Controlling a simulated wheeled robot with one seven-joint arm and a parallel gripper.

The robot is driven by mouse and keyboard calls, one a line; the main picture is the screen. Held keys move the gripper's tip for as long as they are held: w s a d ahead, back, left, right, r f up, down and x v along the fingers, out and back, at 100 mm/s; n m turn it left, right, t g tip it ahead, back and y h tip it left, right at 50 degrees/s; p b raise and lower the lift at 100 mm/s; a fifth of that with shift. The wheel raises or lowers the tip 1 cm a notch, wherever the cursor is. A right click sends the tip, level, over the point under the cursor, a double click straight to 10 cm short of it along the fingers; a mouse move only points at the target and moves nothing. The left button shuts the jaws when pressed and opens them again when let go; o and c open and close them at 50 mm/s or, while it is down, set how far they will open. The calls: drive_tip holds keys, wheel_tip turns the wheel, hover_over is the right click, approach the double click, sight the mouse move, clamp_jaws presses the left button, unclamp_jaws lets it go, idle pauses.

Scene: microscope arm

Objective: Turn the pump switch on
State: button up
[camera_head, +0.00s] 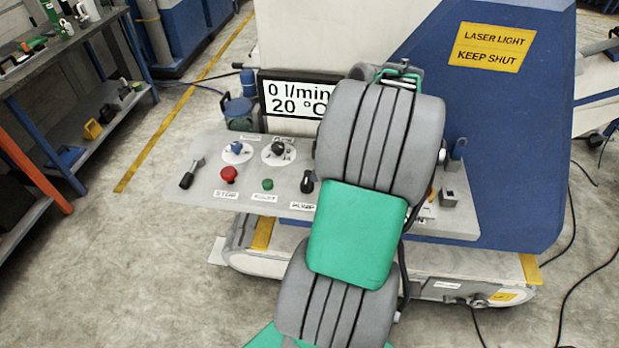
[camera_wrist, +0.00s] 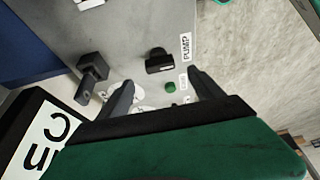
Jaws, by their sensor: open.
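The pump switch (camera_head: 307,182) is a black knob on the grey control panel (camera_head: 205,150), just above a PUMP label (camera_head: 303,206). In the wrist view the pump switch (camera_wrist: 158,62) lies beyond my gripper (camera_wrist: 160,82), roughly in line with the gap between the two dark fingers. The fingers are spread apart with nothing between them, and no contact with the knob shows. The PUMP label (camera_wrist: 186,46) is beside it. In the head view my own arm covers the middle of the panel, and the fingers are hidden.
A green button (camera_head: 267,184), red STOP button (camera_head: 229,174) and black lever (camera_head: 191,174) sit left of the pump switch. Two dials are above them. The display (camera_head: 294,99) reads 0 l/min, 20 °C. Another black knob (camera_wrist: 91,75) stands near the left finger in the wrist view.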

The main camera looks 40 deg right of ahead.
sight(308, 177)
drive_tip(key=x, duration=0.7)
drive_tip(key=shift+w+a+f+p, duration=0.1)
drive_tip(key=shift+f+p, duration=0.05)
drive_tip(key=shift+p, duration=0.2)
drive_tip(key=shift+c, duration=0.3)
drive_tip(key=c, duration=1.3)
